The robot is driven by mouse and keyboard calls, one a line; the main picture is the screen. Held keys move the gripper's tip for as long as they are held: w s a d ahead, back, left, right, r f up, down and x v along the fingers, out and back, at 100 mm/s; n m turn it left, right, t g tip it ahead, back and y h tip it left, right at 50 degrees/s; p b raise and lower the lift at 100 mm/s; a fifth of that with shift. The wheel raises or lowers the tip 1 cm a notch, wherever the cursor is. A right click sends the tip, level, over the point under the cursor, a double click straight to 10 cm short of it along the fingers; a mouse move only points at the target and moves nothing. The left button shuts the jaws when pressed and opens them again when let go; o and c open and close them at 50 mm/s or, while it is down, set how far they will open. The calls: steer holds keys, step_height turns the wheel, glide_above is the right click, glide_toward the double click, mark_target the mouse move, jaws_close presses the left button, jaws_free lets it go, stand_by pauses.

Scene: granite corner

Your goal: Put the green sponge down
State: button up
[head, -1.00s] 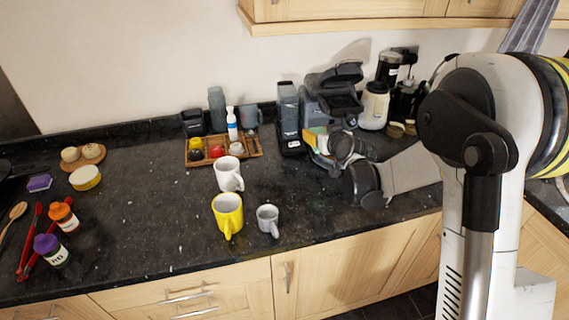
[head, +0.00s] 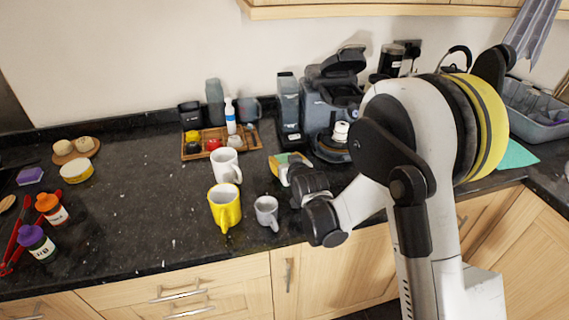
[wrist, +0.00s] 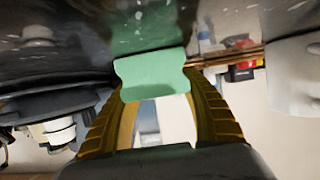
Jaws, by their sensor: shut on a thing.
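The green sponge (wrist: 152,74) is a pale green block between my fingertips in the wrist view. My gripper (wrist: 157,88) is shut on it, with a yellow ribbed finger at each side. In the head view my gripper (head: 286,165) is over the black counter (head: 130,190), in front of the coffee machine and to the right of the white mug. Only a little of the sponge shows there. I cannot tell whether the sponge touches the counter.
The coffee machine (head: 330,105) is close behind my gripper. The counter's left middle is clear.

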steer(key=shift+r, duration=0.1)
steer(key=o, duration=0.5)
steer(key=shift+f, duration=0.25)
steer(key=o, duration=0.4)
steer(key=shift+r, duration=0.1)
